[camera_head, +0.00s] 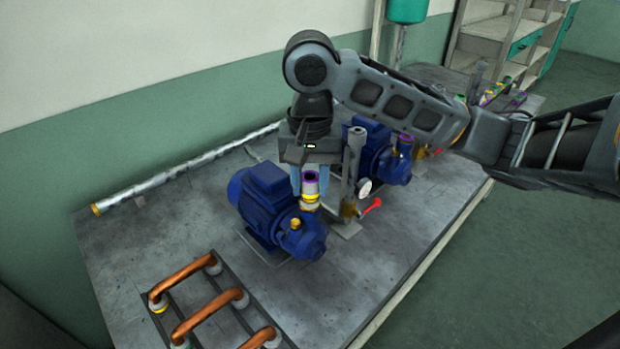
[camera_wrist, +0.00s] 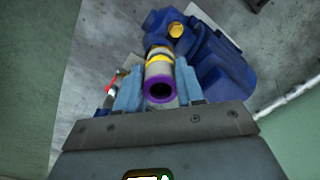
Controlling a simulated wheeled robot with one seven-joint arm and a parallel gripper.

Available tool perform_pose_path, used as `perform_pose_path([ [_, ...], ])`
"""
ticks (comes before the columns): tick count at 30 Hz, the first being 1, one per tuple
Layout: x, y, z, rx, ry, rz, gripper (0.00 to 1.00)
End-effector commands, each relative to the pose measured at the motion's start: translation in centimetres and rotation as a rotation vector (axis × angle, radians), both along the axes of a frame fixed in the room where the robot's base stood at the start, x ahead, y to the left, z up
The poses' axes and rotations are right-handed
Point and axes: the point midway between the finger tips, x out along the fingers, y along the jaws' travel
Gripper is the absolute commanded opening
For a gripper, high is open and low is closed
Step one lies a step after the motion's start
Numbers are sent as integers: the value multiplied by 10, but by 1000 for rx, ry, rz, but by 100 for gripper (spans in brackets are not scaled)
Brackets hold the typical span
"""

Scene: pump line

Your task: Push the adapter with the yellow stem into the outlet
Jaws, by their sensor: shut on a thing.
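The adapter (camera_head: 310,188) has a grey body, a purple ring at its upper end and a yellow band low down. In the wrist view the adapter (camera_wrist: 160,72) stands between my two pale blue fingers, its purple mouth facing the camera. My gripper (camera_wrist: 158,88) is shut on it from above; it also shows in the head view (camera_head: 309,178). The adapter is upright over the outlet of the near blue pump (camera_head: 262,200), and its lower end meets the outlet. A strip of yellow shows there; I cannot tell how deep the stem sits. The outlet's mouth is hidden.
A grey post (camera_head: 352,165) with a gauge (camera_head: 363,187) and red-handled valve (camera_head: 371,206) stands close right of the gripper. A second blue pump (camera_head: 374,140) is behind. Copper pipes (camera_head: 185,279) lie in front left, a long pipe (camera_head: 190,166) along the wall.

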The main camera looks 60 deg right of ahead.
Motion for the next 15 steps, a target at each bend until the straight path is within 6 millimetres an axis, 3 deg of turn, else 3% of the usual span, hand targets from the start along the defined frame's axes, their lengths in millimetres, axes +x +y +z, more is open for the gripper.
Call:
perform_pose_path([
  [15,0,0,-5,1,0,1,6],
])
